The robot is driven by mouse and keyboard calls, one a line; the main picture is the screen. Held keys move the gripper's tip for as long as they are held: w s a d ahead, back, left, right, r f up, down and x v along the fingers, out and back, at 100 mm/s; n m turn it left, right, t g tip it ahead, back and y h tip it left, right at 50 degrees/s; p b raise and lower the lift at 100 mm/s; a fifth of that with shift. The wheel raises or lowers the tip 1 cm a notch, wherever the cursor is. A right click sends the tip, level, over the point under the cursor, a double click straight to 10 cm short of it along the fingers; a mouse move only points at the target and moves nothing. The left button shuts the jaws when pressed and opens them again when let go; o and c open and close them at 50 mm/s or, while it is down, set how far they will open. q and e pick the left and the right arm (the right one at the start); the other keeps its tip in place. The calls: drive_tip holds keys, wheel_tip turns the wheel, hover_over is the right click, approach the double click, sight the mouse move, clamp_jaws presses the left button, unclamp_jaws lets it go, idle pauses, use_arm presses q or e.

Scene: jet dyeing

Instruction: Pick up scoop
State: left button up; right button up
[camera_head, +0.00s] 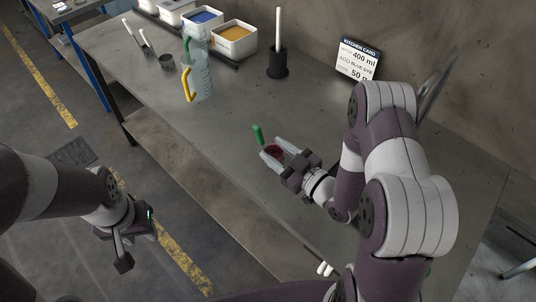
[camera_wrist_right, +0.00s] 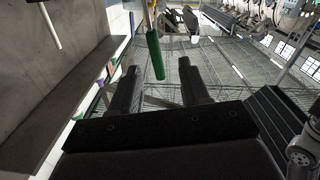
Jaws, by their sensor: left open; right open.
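In the right wrist view the green handle (camera_wrist_right: 155,55) appears just beyond and between the two dark fingertips (camera_wrist_right: 158,68). My left gripper (camera_head: 122,262) is open and empty, hanging over the floor left of the table.
The table (camera_head: 225,125) is bare around the scoop. Behind stand a clear jug (camera_head: 201,80) with a yellow handle, a dark holder (camera_head: 277,64) with a white stick, and bins of orange (camera_head: 233,34) and blue powder (camera_head: 205,17). A recipe card (camera_head: 357,61) stands near the wall.

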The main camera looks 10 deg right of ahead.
sight(262, 137)
drive_tip(key=p+x, duration=0.1)
drive_tip(key=x, duration=0.4)
drive_tip(key=p+x, duration=0.1)
drive_tip(key=x, duration=0.2)
drive_tip(key=shift+w+d+r+p, duration=0.15)
drive_tip(key=shift+w+r+p, duration=0.1)
drive_tip(key=shift+r+p, duration=0.1)
drive_tip(key=shift+w+f, duration=0.2)
drive_tip(key=shift+w, duration=0.05)
drive_tip(key=shift+r, duration=0.1)
clamp_jaws()
